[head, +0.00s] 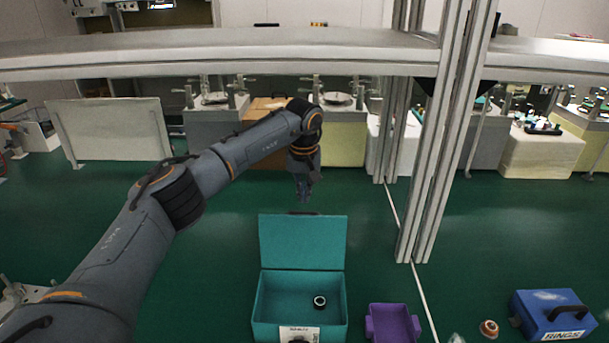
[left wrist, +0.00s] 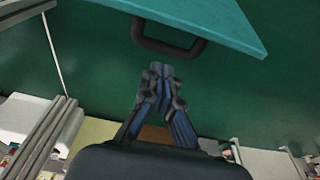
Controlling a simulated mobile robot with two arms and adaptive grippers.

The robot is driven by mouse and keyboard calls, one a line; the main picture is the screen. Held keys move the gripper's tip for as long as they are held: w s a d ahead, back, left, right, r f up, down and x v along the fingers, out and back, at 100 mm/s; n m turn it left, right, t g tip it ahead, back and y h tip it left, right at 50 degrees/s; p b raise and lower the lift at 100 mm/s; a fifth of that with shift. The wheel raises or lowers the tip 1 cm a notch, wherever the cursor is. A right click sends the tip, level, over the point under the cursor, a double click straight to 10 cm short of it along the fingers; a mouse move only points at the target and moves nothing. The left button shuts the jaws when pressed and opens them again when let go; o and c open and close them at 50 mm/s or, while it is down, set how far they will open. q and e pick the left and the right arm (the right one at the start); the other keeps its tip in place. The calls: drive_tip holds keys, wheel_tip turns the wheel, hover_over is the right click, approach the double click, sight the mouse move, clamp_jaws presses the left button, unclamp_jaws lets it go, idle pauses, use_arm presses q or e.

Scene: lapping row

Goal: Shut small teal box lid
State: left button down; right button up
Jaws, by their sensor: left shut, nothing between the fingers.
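The small teal box (head: 265,331) sits at the bottom centre of the head view. Its lid (head: 302,242) stands open and roughly upright at the back. A small dark ring with a pale centre (head: 319,302) lies inside, and a white label is on the front wall. My left gripper (head: 303,196) is shut and empty, pointing down just behind the lid's top edge. In the left wrist view the shut fingers (left wrist: 158,76) are apart from the dark handle (left wrist: 168,46) on the teal lid (left wrist: 205,18). My right gripper is not in view.
A purple tray (head: 392,325) stands right of the box. A blue case labelled RINGS (head: 553,315) and a small copper-coloured part (head: 489,328) are farther right. A metal frame post (head: 445,130) rises behind the tray. Green floor is clear behind the box.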

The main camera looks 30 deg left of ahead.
use_arm(q)
wheel_tip(320, 180, down, 2)
drive_tip(key=shift+d+f+p, duration=0.1)
drive_tip(key=shift+p, duration=0.35)
drive_tip(key=s, duration=0.1)
drive_tip(key=s+d, duration=0.1)
drive_tip(key=s+p, duration=0.1)
drive_tip(key=shift+d+r, duration=0.2)
drive_tip(key=shift+r, duration=0.1)
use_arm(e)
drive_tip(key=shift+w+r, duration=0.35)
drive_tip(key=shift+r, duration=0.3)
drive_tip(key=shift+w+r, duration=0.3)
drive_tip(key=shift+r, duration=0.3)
use_arm(q)
drive_tip(key=shift+s, duration=0.1)
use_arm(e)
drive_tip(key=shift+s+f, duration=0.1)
